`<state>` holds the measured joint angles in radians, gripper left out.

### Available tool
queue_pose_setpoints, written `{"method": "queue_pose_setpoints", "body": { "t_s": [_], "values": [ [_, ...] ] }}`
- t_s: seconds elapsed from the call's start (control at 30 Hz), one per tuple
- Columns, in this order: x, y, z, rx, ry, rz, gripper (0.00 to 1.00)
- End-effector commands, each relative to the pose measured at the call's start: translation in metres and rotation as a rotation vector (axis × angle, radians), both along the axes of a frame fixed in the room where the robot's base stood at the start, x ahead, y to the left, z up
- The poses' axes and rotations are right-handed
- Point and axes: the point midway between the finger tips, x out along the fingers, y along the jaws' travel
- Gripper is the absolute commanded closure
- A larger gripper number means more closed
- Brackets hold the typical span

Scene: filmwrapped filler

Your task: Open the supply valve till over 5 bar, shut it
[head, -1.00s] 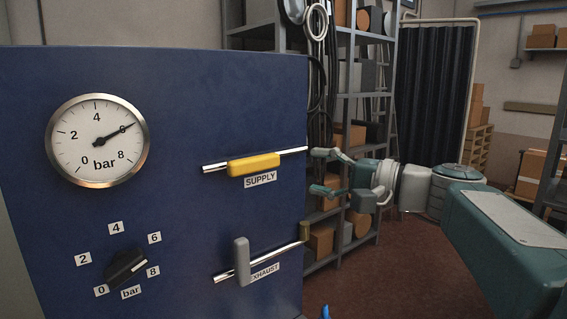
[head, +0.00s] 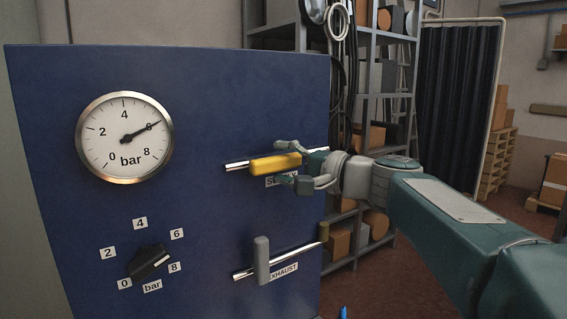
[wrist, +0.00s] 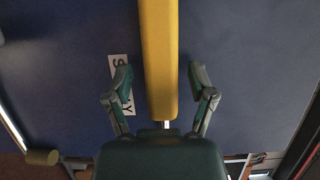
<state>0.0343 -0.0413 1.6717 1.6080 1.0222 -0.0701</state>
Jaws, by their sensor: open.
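The yellow supply handle (head: 274,166) lies along its horizontal pipe (head: 237,167) on the blue panel. My gripper (head: 283,162) is open, with one finger above the handle and one below it. In the wrist view the yellow handle (wrist: 158,60) runs between the spread fingers, with a gap on both sides. The SUPPLY label (wrist: 121,84) is partly covered by a finger. The round gauge (head: 125,138) has its needle at about 6 bar.
The grey exhaust handle (head: 262,259) stands upright across its pipe, below the supply handle. A black knob (head: 147,262) with a bar scale sits at the lower left. Shelves (head: 388,75) with boxes stand behind the panel's right edge.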

Motion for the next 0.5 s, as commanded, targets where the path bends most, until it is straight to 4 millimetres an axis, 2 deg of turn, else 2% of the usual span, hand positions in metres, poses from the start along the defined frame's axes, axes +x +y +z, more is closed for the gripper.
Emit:
{"method": "queue_pose_setpoints", "body": {
  "t_s": [0.03, 0.07, 0.1, 0.17, 0.2, 0.5],
  "values": [
    [-0.0001, -0.0002, 0.0, 0.0, 0.0, 0.0, 0.29],
    [-0.0001, -0.0002, -0.0001, 0.0, 0.0, 0.0, 0.38],
    [-0.0001, -0.0002, -0.0001, 0.0, 0.0, 0.0, 0.55],
    [-0.0002, -0.0003, -0.0001, 0.0, 0.0, 0.0, 0.82],
    [-0.0002, -0.0003, -0.0001, 0.0, 0.0, 0.0, 1.0],
    [-0.0001, -0.0001, -0.0008, -0.007, -0.001, 0.001, 1.0]
  ]
}}
